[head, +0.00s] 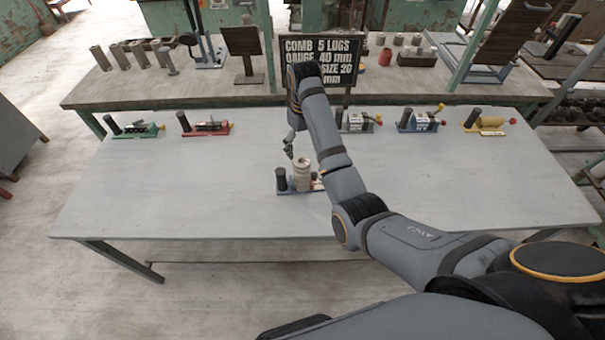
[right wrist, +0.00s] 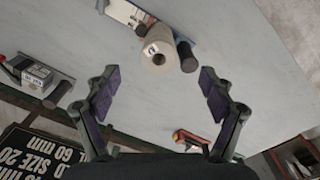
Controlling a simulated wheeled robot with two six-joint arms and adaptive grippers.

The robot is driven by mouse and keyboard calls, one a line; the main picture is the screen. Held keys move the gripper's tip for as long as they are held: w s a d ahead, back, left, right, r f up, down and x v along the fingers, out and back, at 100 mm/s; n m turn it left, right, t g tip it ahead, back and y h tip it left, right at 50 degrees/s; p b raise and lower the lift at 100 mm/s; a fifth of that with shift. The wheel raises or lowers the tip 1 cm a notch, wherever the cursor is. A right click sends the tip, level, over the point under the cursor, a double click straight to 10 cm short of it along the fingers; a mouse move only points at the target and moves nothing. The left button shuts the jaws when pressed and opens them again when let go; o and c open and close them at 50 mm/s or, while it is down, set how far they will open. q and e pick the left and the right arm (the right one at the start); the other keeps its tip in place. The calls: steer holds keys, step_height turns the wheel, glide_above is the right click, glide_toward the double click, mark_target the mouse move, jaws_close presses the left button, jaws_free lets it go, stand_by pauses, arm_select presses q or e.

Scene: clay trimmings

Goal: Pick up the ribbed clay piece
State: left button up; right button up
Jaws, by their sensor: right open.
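The ribbed clay piece (head: 302,173) is a beige upright cylinder. It stands on a small blue stand (head: 284,190) near the middle of the table, beside a dark post (head: 281,179). My right gripper (head: 289,150) is just above and to the left of the clay piece in the head view, and is not holding it. In the right wrist view the open, empty fingers (right wrist: 160,76) spread wide, and the clay piece (right wrist: 156,46) lies beyond and between their tips. My left gripper is not in view.
Several similar stands line the table's far edge, including a green one (head: 137,131), a red one (head: 205,127) and a yellow one (head: 486,122). A black lettered sign (head: 330,50) stands behind. The front of the grey table (head: 180,205) is clear.

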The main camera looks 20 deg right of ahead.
mark_target(302, 158)
step_height(302, 158, down, 3)
steer(key=shift+s+a+r+b, duration=0.1)
steer(key=shift+a+r+b, duration=0.1)
steer(key=shift+b, duration=0.6)
steer(key=shift+w+a+f+b, duration=0.1)
steer(key=shift+w+f+b, duration=0.25)
steer(key=shift+f+b, duration=0.4)
steer(key=shift+w+f, duration=0.55)
steer(key=shift+w, duration=0.1)
steer(key=shift+f+b, duration=0.3)
steer(key=shift+s+f+b, duration=0.2)
steer(key=shift+f+b, duration=0.5)
steer(key=shift+b, duration=0.2)
step_height(302, 158, down, 3)
steer(key=shift+w+r+p, duration=0.15)
steer(key=shift+p, duration=0.5)
steer(key=shift+c, duration=0.4)
steer(key=c, duration=1.4)
jaws_close()
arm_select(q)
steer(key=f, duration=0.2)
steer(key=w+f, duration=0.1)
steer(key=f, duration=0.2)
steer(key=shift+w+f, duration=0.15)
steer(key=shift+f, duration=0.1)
arm_select(e)
steer(key=shift+r, duration=0.1)
